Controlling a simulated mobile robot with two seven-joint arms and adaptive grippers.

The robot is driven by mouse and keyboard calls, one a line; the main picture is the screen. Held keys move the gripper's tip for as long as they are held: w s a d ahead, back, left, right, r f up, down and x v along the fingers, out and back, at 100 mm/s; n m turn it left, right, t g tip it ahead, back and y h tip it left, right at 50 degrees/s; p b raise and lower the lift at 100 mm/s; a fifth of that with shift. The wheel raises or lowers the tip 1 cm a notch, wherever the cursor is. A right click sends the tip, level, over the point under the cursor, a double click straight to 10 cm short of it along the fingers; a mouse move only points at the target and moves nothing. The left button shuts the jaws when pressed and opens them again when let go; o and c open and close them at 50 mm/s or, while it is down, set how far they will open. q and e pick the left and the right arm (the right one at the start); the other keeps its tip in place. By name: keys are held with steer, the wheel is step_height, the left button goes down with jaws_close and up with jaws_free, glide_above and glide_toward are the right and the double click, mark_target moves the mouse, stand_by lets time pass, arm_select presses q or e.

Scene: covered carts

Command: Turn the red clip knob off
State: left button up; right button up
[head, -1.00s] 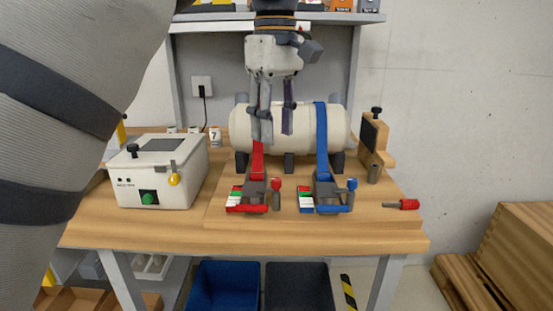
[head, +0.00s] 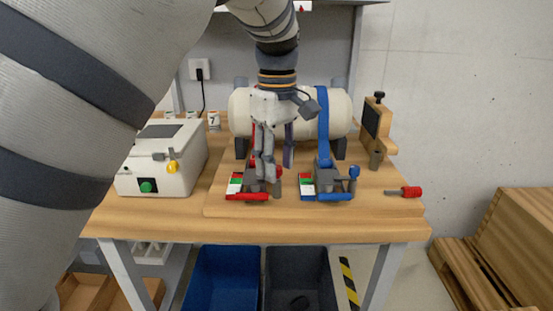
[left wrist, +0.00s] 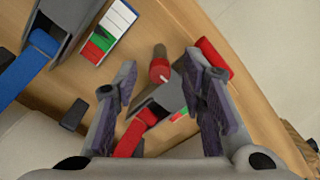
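The red clip (head: 247,196) sits at the front of the wooden board, with the red strap (left wrist: 130,139) running into it. Its red knob (head: 278,171) stands on a grey post at the clip's right side, partly covered by my gripper in the head view. In the left wrist view the round red knob (left wrist: 159,71) has a small white mark on its face. My left gripper (head: 277,172) points down over the red clip. In the left wrist view its fingers (left wrist: 160,90) are spread and empty, with the knob showing between their tips. My right gripper is not in view.
A blue clip (head: 325,196) with a blue knob (head: 354,171) is close on the right. A white cylinder (head: 341,112) lies behind. A white box (head: 180,180) stands left, a red-handled screwdriver (head: 410,192) right. Blue (head: 222,275) and dark (head: 300,275) bins are below.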

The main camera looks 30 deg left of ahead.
arm_select(q)
jaws_close()
